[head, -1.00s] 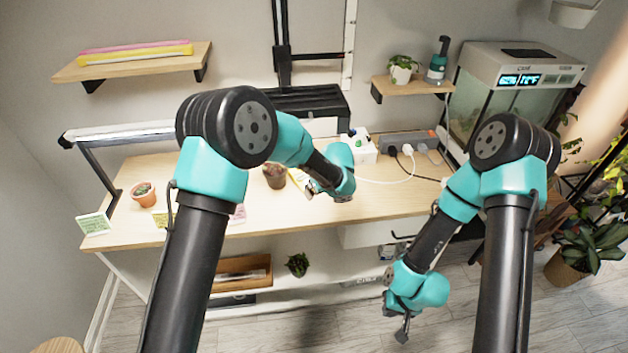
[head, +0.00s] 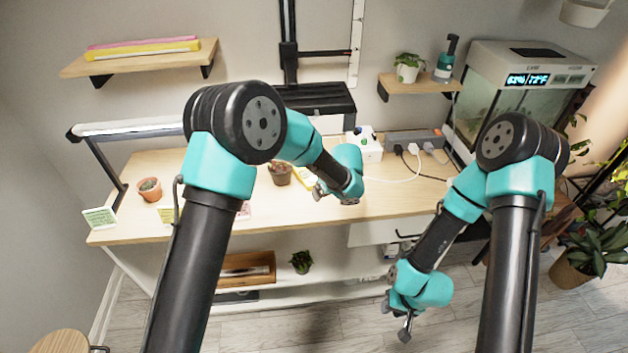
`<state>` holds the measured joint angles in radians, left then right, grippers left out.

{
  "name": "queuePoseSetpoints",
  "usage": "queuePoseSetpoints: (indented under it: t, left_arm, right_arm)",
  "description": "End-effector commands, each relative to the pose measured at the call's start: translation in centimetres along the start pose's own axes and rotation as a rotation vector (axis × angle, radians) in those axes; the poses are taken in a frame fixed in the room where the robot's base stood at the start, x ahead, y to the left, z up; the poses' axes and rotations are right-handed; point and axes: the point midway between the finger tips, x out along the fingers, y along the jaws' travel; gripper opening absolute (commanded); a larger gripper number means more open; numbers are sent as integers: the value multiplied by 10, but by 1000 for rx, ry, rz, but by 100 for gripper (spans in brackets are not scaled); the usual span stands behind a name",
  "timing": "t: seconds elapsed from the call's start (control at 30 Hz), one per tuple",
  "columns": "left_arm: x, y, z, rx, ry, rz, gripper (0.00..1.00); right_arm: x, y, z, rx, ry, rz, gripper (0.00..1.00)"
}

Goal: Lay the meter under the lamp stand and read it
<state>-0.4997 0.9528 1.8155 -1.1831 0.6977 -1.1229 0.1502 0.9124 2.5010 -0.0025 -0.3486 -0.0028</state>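The lamp stand (head: 103,170) is on the left of the bench, with dark legs and a long white lamp bar (head: 135,128) across the top. My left gripper (head: 319,191) is low over the middle of the bench, right of a brown pot (head: 281,174) and beside a yellow item (head: 305,180) that my wrist partly hides. Its fingers are too small and covered to tell their opening. My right gripper (head: 405,329) hangs low in front of the bench, pointing down, with nothing visible in it. I cannot make out the meter; my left arm covers part of the bench.
A white box with a green button (head: 364,147) and a power strip (head: 413,138) with cables stand at the bench's back right. A terracotta pot (head: 149,189) and a green-edged card (head: 99,217) sit at the left. A glass tank (head: 487,103) stands at right.

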Motion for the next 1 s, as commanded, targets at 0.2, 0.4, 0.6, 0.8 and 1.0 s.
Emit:
queuePoseSetpoints:
  t: [0.2, 0.4, 0.6, 0.8, 1.0]
  left_arm:
    - [0, 0, 0, 0, 0, 0, 91]
    - [0, 0, 0, 0, 0, 0, 91]
    - [0, 0, 0, 0, 0, 0, 91]
    - [0, 0, 0, 0, 0, 0, 91]
    - [1, 5, -2, -43, 12, 5, 91]
  right_arm:
    - [0, 0, 0, 0, 0, 0, 52]
    - [0, 0, 0, 0, 0, 0, 71]
    - [0, 0, 0, 0, 0, 0, 90]
    - [0, 0, 0, 0, 0, 0, 96]
    - [0, 0, 0, 0, 0, 0, 96]
